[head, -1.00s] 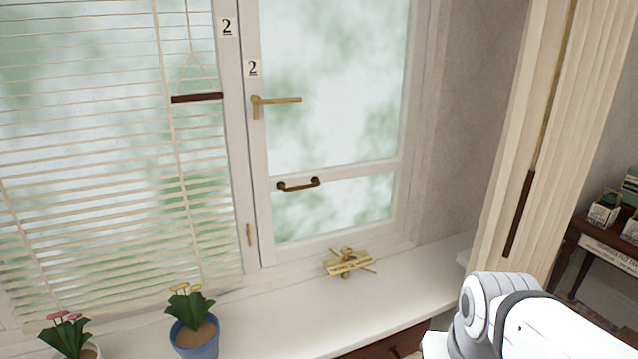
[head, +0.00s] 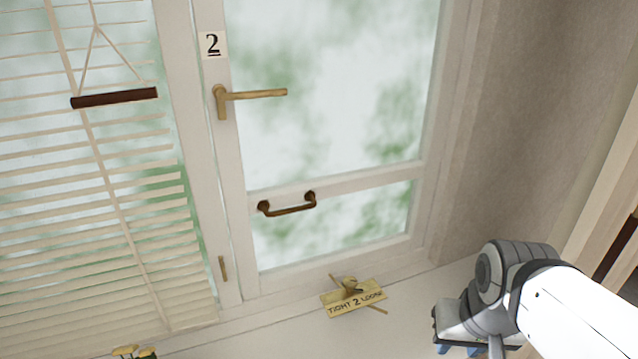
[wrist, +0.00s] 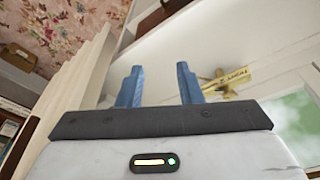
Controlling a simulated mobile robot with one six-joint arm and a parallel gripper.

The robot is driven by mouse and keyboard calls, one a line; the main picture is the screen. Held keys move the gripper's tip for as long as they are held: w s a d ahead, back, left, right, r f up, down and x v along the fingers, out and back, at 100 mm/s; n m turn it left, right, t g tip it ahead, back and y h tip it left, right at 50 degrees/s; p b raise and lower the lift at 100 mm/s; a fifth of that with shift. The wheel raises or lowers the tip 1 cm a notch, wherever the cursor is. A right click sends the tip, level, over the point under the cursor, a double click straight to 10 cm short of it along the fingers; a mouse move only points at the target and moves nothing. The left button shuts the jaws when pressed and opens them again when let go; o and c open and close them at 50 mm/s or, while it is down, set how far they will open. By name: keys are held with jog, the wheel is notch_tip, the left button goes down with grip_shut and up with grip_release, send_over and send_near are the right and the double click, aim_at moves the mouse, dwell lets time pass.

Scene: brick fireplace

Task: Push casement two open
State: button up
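Casement two (head: 340,180) is the white-framed glazed sash at the centre of the head view, under a "2" label (head: 212,44). It looks closed against its frame, with a narrow dark line along its left edge. Its brass lever handle (head: 250,94) lies level, pointing right. A brown bar pull (head: 288,205) is on its cross rail. A brass fitting with a "TIGHT 2 LOOSE" plate (head: 353,298) sits at its foot; it also shows in the wrist view (wrist: 232,82). My gripper (wrist: 158,67) is open and empty, low over the sill, right of the fitting and apart from it.
The white sill (head: 300,335) is clear between the fitting and my gripper. A slatted blind (head: 90,210) with a dark bar (head: 115,98) hangs left. A pale curtain (head: 595,215) stands right.

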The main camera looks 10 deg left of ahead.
aim_at(296, 211)
jog(key=w+a+g+y+b, duration=0.4)
jog(key=a+y, duration=0.7)
jog(key=a, duration=0.6)
jog(key=w+a+r+m+t+y, duration=0.1)
jog(key=w+a+r+t+y, duration=0.25)
jog(key=w, duration=0.35)
jog(key=w+a+r+t+y, duration=0.2)
jog(key=w+a+y, duration=0.1)
jog(key=w+y, duration=0.3)
jog(key=shift+h, duration=0.75)
jog(key=x, duration=0.2)
jog(key=w+p+x, duration=0.1)
jog(key=x, duration=0.4)
jog(key=shift+w+r+p, duration=0.3)
jog(key=shift+p, duration=0.1)
jog(key=shift+c, duration=0.3)
grip_shut()
